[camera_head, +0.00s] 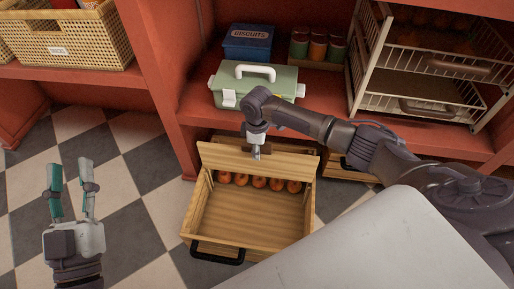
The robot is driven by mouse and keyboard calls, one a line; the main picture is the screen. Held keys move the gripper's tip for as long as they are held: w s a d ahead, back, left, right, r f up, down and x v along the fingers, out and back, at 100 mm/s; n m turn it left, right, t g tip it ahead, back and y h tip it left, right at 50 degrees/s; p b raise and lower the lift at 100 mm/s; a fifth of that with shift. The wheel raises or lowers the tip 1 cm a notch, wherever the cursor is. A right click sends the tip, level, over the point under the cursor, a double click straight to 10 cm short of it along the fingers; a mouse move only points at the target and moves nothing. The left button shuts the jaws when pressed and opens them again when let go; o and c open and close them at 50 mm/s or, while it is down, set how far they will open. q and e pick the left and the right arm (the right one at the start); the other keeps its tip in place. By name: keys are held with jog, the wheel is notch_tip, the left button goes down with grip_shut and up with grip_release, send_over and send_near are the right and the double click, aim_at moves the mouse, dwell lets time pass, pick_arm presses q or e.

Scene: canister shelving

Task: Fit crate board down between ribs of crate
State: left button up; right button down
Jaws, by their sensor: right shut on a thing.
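The wooden crate (189,213) stands on the checkered floor, with a black handle on its near side. A light wooden crate board (222,158) lies across the crate's far part. My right gripper (257,152) is shut on the board's upper edge near its middle. The fingertips are partly hidden. Whether the board's ends sit between the ribs cannot be told. My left gripper (71,166) is open and empty over the floor, left of the crate and apart from it.
Several round orange-red fruits (259,183) lie in a row in the crate below the board; its near part is empty. Behind are a red shelf with a green toolbox (228,82), a blue biscuit tin (248,43), canisters (318,49) and a wire rack (427,65). The left floor is clear.

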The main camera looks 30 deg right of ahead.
pick_arm(q)
jog(key=shift+s+r+t, duration=0.25)
jog(key=shift+r+t, duration=0.1)
jog(key=shift+r, duration=0.15)
jog(key=shift+s+r+t, duration=0.25)
jog(key=shift+r+t, duration=0.1)
jog(key=shift+r, duration=0.1)
pick_arm(e)
jog(key=shift+f, duration=0.6)
pick_arm(q)
jog(key=shift+w+f, duration=0.15)
jog(key=shift+w+a+f+g+y+p, duration=0.1)
jog(key=shift+w+f+g+y+p, duration=0.15)
jog(key=shift+f+g, duration=0.5)
jog(key=shift+w+f+g+y+p, duration=0.15)
jog(key=shift+w+f+g, duration=0.3)
jog(key=shift+f, duration=0.5)
jog(key=shift+r, duration=0.2)
jog(key=shift+f, duration=0.15)
jog(key=shift+w+a+f+g+p, duration=0.1)
jog(key=shift+f+g+p, duration=0.05)
jog(key=shift+f+g, duration=0.45)
jog(key=shift+w+f+g+p, duration=0.15)
jog(key=shift+f+g, duration=0.25)
jog(key=shift+f, duration=0.3)
jog(key=shift+f+y, duration=0.3)
jog(key=shift+f, duration=0.05)
